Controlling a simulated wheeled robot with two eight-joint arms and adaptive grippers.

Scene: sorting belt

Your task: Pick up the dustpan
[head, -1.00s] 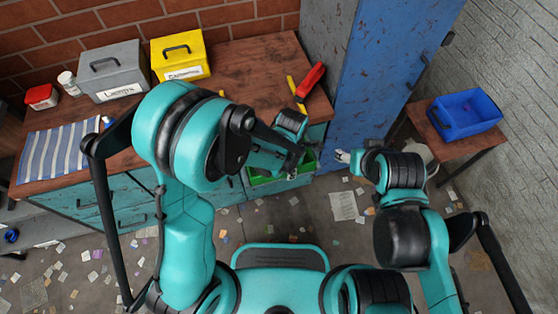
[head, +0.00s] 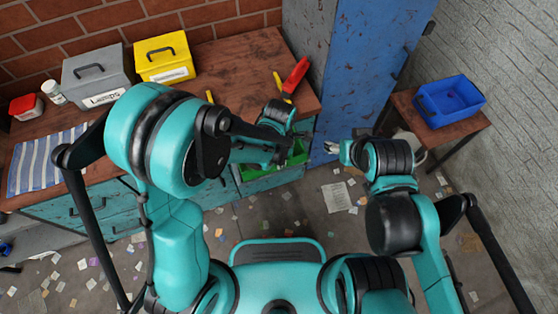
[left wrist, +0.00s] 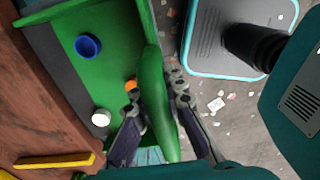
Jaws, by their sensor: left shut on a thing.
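In the head view the green tray (head: 262,173) is low at the counter's front, partly hidden by my left arm. My right gripper (head: 332,147) hangs near the blue cabinet; its jaw opening is too small to judge.
The wooden counter (head: 235,65) holds a yellow box (head: 163,58), a grey box (head: 97,75), a striped cloth (head: 45,160) and a red item (head: 295,75). A blue cabinet (head: 365,60) stands beside it. A blue bin (head: 450,103) is on a side table. Scraps litter the floor.

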